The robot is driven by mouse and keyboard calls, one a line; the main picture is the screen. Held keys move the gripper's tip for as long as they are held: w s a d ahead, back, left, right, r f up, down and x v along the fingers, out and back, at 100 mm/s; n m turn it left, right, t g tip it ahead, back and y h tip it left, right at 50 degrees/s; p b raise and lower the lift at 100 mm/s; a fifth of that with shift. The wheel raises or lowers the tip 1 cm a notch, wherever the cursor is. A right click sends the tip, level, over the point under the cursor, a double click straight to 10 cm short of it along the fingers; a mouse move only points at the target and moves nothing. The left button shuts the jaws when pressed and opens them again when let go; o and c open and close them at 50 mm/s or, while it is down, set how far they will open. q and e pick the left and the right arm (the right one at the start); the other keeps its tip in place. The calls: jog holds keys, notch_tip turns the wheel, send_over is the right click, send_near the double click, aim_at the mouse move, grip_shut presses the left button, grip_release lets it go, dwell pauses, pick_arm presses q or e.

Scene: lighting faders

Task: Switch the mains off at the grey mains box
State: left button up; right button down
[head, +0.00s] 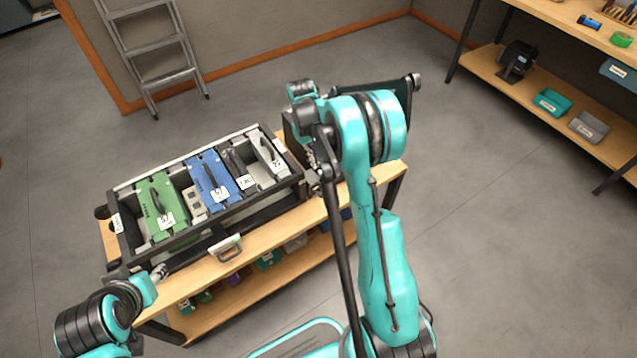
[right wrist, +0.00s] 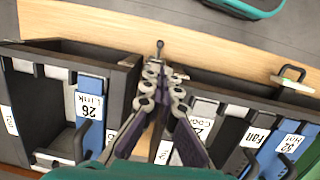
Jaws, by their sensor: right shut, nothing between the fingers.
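My right gripper (head: 314,180) is over the right end of the rack on the wooden bench, partly hidden by my own arm in the head view. In the right wrist view its fingers (right wrist: 162,78) are closed together with nothing between them. A small dark knob on a stalk (right wrist: 160,44) shows just beyond the fingertips, over the bench top; I cannot tell if they touch. I cannot pick out a grey mains box for certain. My left gripper (head: 158,273) is low at the left near the bench's front edge; its fingers are too small to read.
The dark rack (head: 118,187) holds green (head: 160,208), blue (head: 211,178) and pale grey (head: 268,152) fader modules. A blue module labelled Link (right wrist: 92,105) stands left of the gripper in the wrist view. The bench's front strip (head: 272,233) is mostly bare. A ladder (head: 150,42) leans behind.

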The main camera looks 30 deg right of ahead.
aim_at(321, 194)
jog(key=f+b, duration=0.1)
jog(key=f, duration=0.3)
jog(key=s+f+b, duration=0.1)
jog(key=f+b, duration=0.1)
jog(key=f, duration=0.3)
jog(key=s+d+f+b, duration=0.1)
jog(key=f+b, duration=0.1)
jog(key=f, duration=0.2)
jog(key=shift+f, duration=0.35)
jog(key=shift+w+f, duration=0.1)
